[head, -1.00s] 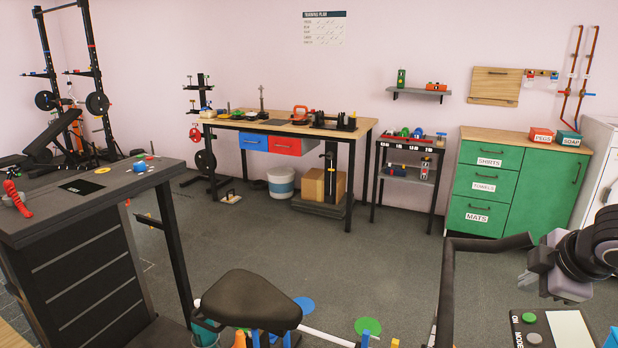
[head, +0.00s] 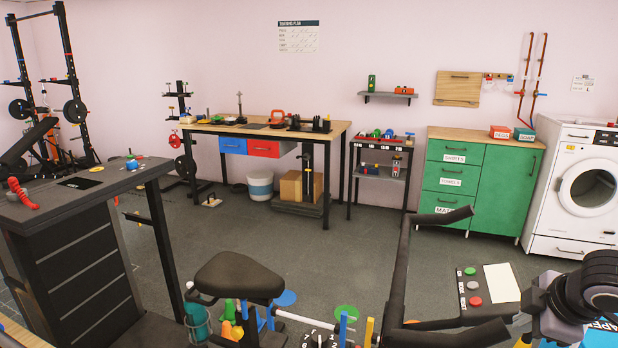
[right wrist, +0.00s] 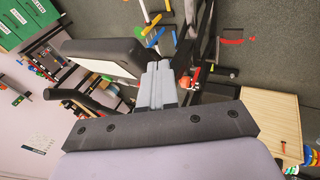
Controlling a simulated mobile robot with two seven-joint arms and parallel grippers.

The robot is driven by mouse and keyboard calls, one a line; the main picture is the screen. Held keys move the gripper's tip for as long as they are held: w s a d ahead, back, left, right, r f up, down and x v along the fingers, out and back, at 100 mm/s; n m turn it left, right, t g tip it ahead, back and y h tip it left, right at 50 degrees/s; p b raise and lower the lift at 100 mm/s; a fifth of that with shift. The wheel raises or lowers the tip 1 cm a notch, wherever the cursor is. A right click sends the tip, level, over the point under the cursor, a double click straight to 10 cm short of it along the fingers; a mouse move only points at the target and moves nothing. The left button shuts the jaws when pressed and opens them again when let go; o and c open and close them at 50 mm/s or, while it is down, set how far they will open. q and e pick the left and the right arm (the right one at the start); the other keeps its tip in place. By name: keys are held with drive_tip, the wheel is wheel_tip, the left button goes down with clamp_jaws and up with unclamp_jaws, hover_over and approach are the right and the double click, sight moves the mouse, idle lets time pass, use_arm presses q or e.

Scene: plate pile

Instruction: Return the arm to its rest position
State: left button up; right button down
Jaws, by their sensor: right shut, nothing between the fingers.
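My right gripper (head: 540,308) is at the lower right of the head view, at the end of my dark, lilac-grey arm. It is beside the panel with buttons and a white screen (head: 497,284). In the right wrist view its grey fingers (right wrist: 158,68) are together with nothing between them. They point toward the exercise bike area, and what they might touch cannot be told. My left gripper is in neither view.
A black bike seat (head: 238,277) and black handlebars (head: 397,275) stand close in front. A dark counter (head: 110,182) is at the left. A workbench (head: 205,128), green cabinet (head: 508,190) and washing machine (head: 548,190) line the back wall. Grey floor (head: 290,235) between is clear.

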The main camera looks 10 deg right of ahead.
drive_tip(key=s+a+f+m+g, duration=0.1)
drive_tip(key=s+a+f+m, duration=0.15)
drive_tip(key=s+f, duration=0.45)
drive_tip(key=s+a+f+m+g, duration=0.1)
drive_tip(key=s+a+f, duration=0.2)
drive_tip(key=s+f, duration=0.45)
drive_tip(key=s+a+m+y, duration=0.1)
drive_tip(key=s+a+m, duration=0.2)
drive_tip(key=a, duration=0.5)
drive_tip(key=s+a+m, duration=0.3)
drive_tip(key=s+a, duration=0.1)
drive_tip(key=a, duration=0.3)
drive_tip(key=w+a+f+t+y, duration=0.2)
drive_tip(key=w+f+t, duration=0.4)
drive_tip(key=f, duration=0.4)
drive_tip(key=shift+w+a, duration=0.35)
drive_tip(key=shift+a, duration=0.1)
drive_tip(key=shift+t, duration=0.3)
